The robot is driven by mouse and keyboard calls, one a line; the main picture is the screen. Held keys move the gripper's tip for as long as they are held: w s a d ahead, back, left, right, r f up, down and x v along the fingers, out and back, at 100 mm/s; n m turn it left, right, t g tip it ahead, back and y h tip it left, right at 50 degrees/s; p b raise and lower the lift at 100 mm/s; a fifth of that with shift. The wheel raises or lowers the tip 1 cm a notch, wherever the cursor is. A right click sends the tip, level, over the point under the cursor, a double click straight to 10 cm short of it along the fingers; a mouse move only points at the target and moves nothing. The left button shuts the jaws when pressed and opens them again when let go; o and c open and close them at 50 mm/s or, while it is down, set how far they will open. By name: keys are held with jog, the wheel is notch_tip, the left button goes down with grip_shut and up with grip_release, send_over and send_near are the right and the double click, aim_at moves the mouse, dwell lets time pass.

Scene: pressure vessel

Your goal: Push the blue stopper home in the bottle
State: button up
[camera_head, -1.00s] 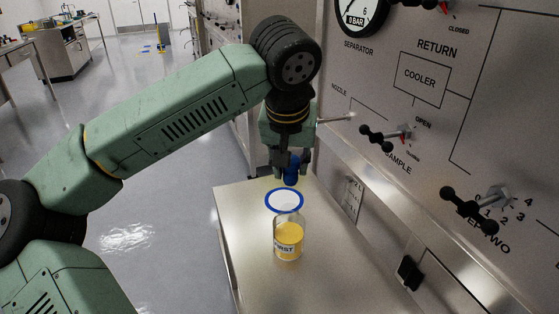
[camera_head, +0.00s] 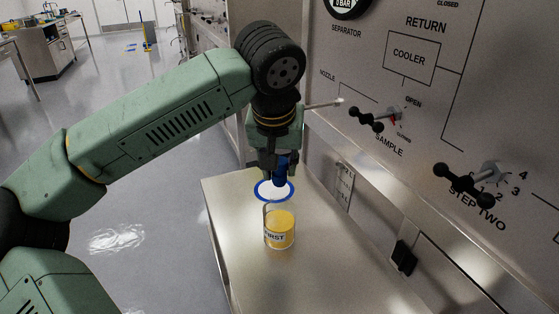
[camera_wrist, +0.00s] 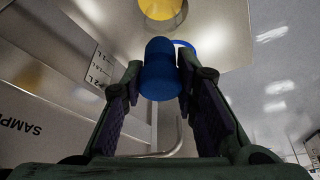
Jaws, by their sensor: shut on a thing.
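The bottle (camera_head: 279,233) is a clear glass cylinder with yellow contents and a label reading "FIRST", upright on the metal bench. It also shows at the top of the wrist view (camera_wrist: 162,8). The blue stopper (camera_head: 281,168) is in my gripper (camera_head: 275,170), whose fingers are shut on it from both sides. In the wrist view the stopper (camera_wrist: 158,72) sits between the fingertips (camera_wrist: 158,78), apart from the bottle. In the head view the stopper's lower end overlaps the far edge of a blue-rimmed white disc (camera_head: 275,190) just behind the bottle.
The metal bench (camera_head: 310,280) is clear in front of the bottle. A panel stands along its right side, with a SAMPLE valve handle (camera_head: 373,118), a STEP TWO handle (camera_head: 463,184) and a black fitting (camera_head: 404,257). Open floor lies to the left.

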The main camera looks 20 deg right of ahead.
aim_at(279, 175)
jog(key=shift+f+b, duration=0.45)
jog(key=shift+f, duration=0.5)
jog(key=shift+f+b, duration=1.15)
jog(key=shift+f, duration=0.1)
dwell(0.9)
jog(key=o, duration=1.1)
jog(key=shift+r, duration=0.1)
jog(key=v, duration=1.2)
